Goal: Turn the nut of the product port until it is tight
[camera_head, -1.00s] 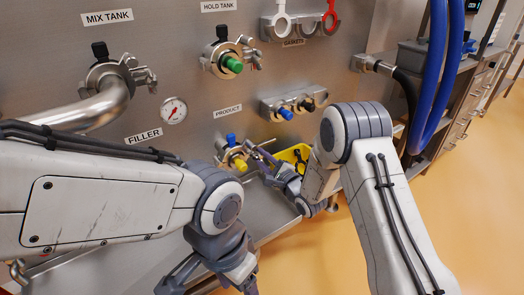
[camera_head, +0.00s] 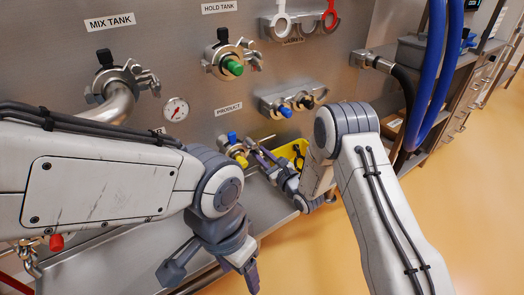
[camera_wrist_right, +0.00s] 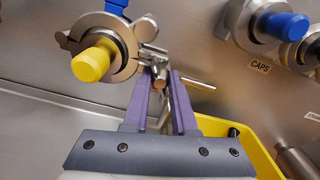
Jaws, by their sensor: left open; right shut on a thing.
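The product port, under the PRODUCT label (camera_head: 229,108), has a yellow plug (camera_wrist_right: 90,64) and a metal clamp (camera_wrist_right: 122,42) around it. A blue valve top (camera_head: 232,137) sits above it. The nut (camera_wrist_right: 159,77) is at the right side of the clamp, with a thin metal bar (camera_wrist_right: 195,82) extending right beside it. My right gripper (camera_wrist_right: 160,76) is shut on the nut, its purple fingers on either side; the fingers partly hide it. My left gripper (camera_head: 210,275) is open and empty at the lower middle of the head view, away from the port.
A yellow bin (camera_head: 292,152) is just right of and below my right gripper. The caps rack (camera_head: 292,103) is above it, and the hold tank port (camera_head: 230,62) is higher on the panel. A steel shelf (camera_head: 275,205) runs below. Blue hoses (camera_head: 430,75) hang at right.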

